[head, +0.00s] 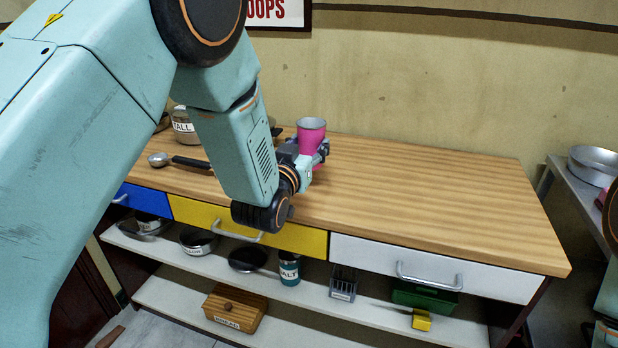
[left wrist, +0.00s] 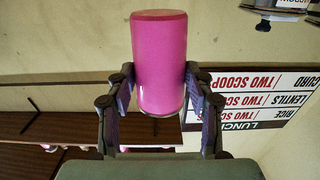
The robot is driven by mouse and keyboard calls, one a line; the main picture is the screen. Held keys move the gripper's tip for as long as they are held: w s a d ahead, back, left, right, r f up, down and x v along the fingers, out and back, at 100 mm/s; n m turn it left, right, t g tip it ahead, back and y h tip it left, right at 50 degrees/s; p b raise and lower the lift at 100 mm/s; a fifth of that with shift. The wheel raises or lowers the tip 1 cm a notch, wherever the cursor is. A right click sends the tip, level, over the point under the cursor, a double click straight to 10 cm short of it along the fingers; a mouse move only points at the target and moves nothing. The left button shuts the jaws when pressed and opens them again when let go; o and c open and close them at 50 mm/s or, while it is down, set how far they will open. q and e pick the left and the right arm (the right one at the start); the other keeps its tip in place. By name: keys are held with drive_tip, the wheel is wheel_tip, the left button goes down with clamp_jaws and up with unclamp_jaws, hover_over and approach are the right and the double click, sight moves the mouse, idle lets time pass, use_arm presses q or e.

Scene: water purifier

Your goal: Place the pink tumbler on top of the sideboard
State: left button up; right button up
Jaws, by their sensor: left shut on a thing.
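The pink tumbler (head: 311,136) is upright in the head view, with a grey rim at its top. My left gripper (head: 314,157) is shut on it, and the fingers hold its sides. In the left wrist view the tumbler (left wrist: 160,62) sits between the two fingers (left wrist: 160,103). Both are over the wooden top of the sideboard (head: 430,195) in the head view. The tumbler's base is partly hidden by the gripper, so I cannot tell whether it touches the top. My right gripper is not in view.
A labelled jar (head: 183,126) and a dark-handled ladle (head: 158,159) are on the top's left part. The right part of the top is clear. Drawers and shelves with several items are below. A metal pot (head: 594,165) stands on a separate surface at right.

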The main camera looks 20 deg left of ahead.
use_arm(q)
drive_tip(key=shift+f, duration=0.8)
drive_tip(key=shift+w+d+f+b, duration=0.1)
drive_tip(key=shift+w+f+b, duration=0.15)
drive_tip(key=shift+f, duration=0.3)
drive_tip(key=f+b, duration=0.1)
drive_tip(key=f, duration=0.2)
drive_tip(key=shift+s, duration=0.2)
drive_tip(key=shift+w+f, duration=0.1)
drive_tip(key=shift+w, duration=0.05)
drive_tip(key=shift+f, duration=0.1)
drive_tip(key=o, duration=1.3)
drive_tip(key=shift+f, duration=0.1)
drive_tip(key=shift+r, duration=0.2)
